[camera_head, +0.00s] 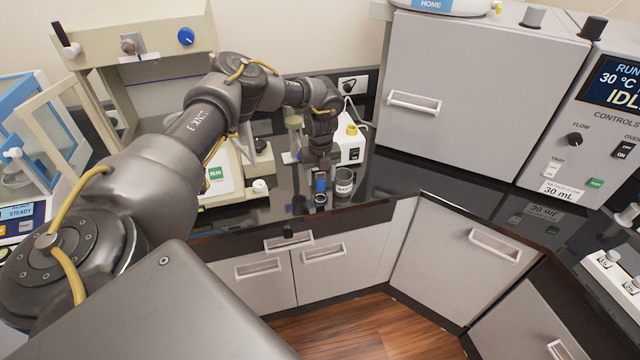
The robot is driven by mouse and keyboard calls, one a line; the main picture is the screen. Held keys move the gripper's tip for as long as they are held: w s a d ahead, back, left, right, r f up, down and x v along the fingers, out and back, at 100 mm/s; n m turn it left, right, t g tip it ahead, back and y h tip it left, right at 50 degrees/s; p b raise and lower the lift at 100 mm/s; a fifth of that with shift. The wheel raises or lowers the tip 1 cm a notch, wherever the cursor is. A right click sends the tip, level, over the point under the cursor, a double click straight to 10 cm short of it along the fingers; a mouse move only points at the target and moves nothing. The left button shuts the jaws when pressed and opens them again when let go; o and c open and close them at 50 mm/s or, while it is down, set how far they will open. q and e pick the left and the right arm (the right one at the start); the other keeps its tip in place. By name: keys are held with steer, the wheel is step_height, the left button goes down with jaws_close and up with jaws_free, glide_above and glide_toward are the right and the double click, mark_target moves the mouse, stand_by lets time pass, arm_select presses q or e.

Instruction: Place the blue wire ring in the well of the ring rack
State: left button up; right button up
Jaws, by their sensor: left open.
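My left gripper (319,172) points down over the black worktop, near its front edge, and is open. A small blue object (320,186) shows just below the fingertips. It is too small to tell whether it is the blue wire ring, and I cannot tell whether the fingers touch it. A small grey cup with a dark band (344,184) stands just right of it. I cannot make out the ring rack or its well; my left arm hides part of the worktop. My right gripper is not in view.
A white box with a yellow top (351,148) stands behind the gripper. A large grey cabinet (480,95) and a control panel (600,120) fill the back right. A cream device with a green RUN label (216,174) is left. Dark worktop (390,178) is clear to the right.

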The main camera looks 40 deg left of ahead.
arm_select(q)
steer(key=shift+f, duration=0.65)
jaws_close()
